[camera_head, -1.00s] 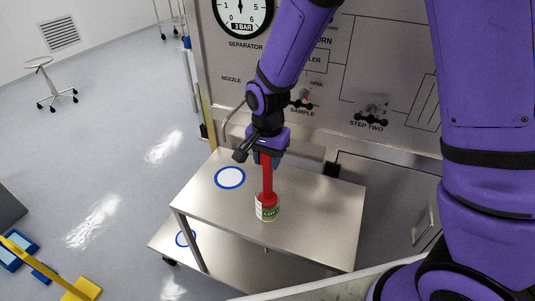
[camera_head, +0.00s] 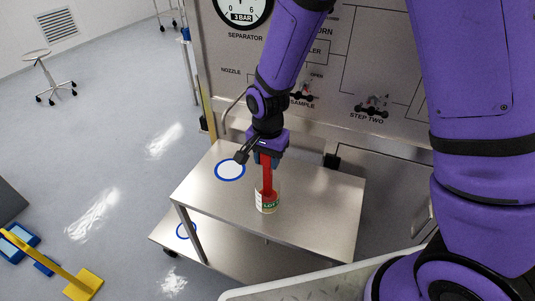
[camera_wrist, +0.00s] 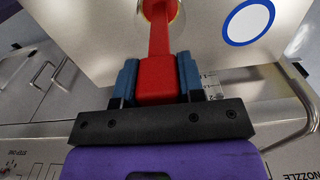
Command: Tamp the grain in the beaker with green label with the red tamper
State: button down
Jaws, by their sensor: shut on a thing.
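The beaker with the green label (camera_head: 267,206) stands upright on the steel cart's top. The red tamper (camera_head: 267,176) is held upright, with its wide lower end inside the beaker. My gripper (camera_head: 267,159) is shut on the tamper's upper part, above the beaker. In the wrist view, the blue fingers of my gripper (camera_wrist: 157,83) clasp both sides of the red handle (camera_wrist: 156,72). The beaker's rim (camera_wrist: 181,22) shows around the tamper at the top there. The grain is hidden, and I cannot tell whether the tamper touches it.
The steel cart (camera_head: 315,205) has free room right of the beaker. A blue-ringed white circle (camera_head: 230,170) marks its top at the left, with another ring (camera_head: 187,231) on the lower shelf. The panel (camera_head: 345,60) with gauge and valves stands close behind.

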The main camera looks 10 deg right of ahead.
jog(key=shift+r, duration=0.15)
jog(key=shift+r, duration=1.3)
jog(key=shift+f, duration=0.1)
jog(key=shift+f, duration=1.35)
jog(key=shift+r, duration=1.4)
jog(key=shift+f, duration=1.4)
jog(key=shift+r, duration=0.15)
